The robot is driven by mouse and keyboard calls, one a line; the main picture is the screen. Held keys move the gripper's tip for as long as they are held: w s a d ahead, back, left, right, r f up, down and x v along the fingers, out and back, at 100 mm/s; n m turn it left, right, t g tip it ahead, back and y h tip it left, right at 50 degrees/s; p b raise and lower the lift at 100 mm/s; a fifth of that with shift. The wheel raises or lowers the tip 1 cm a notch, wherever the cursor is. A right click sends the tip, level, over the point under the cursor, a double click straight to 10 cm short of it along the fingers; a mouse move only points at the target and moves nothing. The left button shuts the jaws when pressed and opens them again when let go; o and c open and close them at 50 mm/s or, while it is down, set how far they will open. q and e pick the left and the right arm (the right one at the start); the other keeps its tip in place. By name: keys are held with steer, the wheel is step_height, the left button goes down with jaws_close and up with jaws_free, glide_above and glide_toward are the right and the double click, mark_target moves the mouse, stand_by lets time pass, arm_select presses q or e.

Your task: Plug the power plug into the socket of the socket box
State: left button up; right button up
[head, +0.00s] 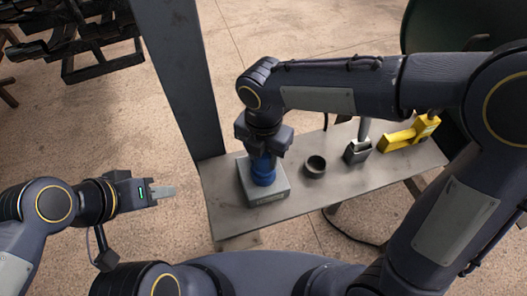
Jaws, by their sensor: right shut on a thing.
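The blue power plug (263,175) is upright beneath my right gripper (264,154), which is shut on its upper part. The plug is over the top of the grey socket box (278,191), which sits at the left end of the metal bench. The plug and gripper hide the socket opening, so I cannot tell whether the plug is seated in it or just above it. My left gripper (163,192) is off to the left of the bench, away from the box and holding nothing that I can see. Its fingers look close together, but their gap is unclear.
On the bench (230,215), right of the box, stand a small dark round cup (315,166), a grey block-like holder (357,151) and a yellow tool (410,134). A grey post (180,75) rises at the bench's left back corner. Dark racks (85,45) stand at upper left.

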steer(key=shift+f+b, duration=0.35)
steer(key=shift+f, duration=0.25)
steer(key=o, duration=1.2)
steer(key=shift+c, duration=0.2)
steer(key=shift+r, duration=0.1)
step_height(320, 180, up, 8)
steer(key=shift+f, duration=0.1)
